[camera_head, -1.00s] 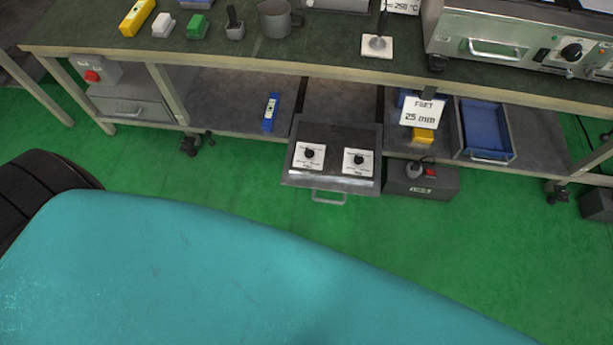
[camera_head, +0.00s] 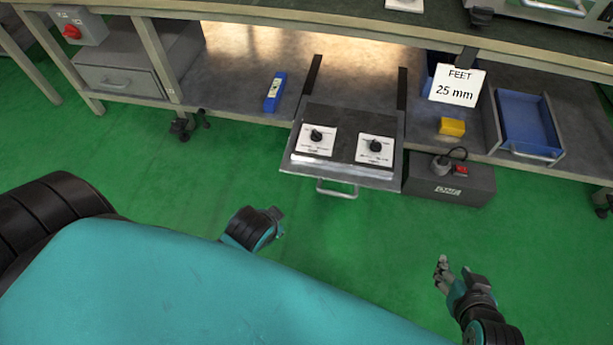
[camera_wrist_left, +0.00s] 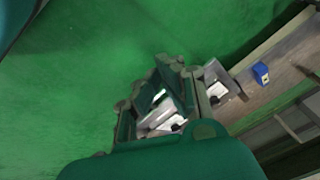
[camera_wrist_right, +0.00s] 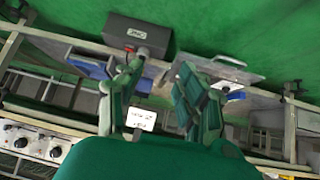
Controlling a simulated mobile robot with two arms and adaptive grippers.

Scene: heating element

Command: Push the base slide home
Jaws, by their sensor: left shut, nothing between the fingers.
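The base slide (camera_head: 350,118) is a grey metal plate with two black knobs on white labels and a front handle (camera_head: 337,190). It sticks out from the lower shelf between two dark rails. My left gripper (camera_head: 275,218) is shut and empty, in front of the slide to the left, apart from it. In the left wrist view its fingers (camera_wrist_left: 155,95) partly hide the slide (camera_wrist_left: 217,78). My right gripper (camera_head: 443,272) is open and empty over the floor, in front and to the right. The slide also shows in the right wrist view (camera_wrist_right: 222,68), partly behind a finger.
A dark box (camera_head: 450,187) with a red switch stands right of the slide. A sign reading "FEET 25 mm" (camera_head: 458,86) hangs above. A blue tray (camera_head: 527,120), yellow block (camera_head: 452,126) and blue item (camera_head: 275,92) lie on the shelf. The green floor in front is clear.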

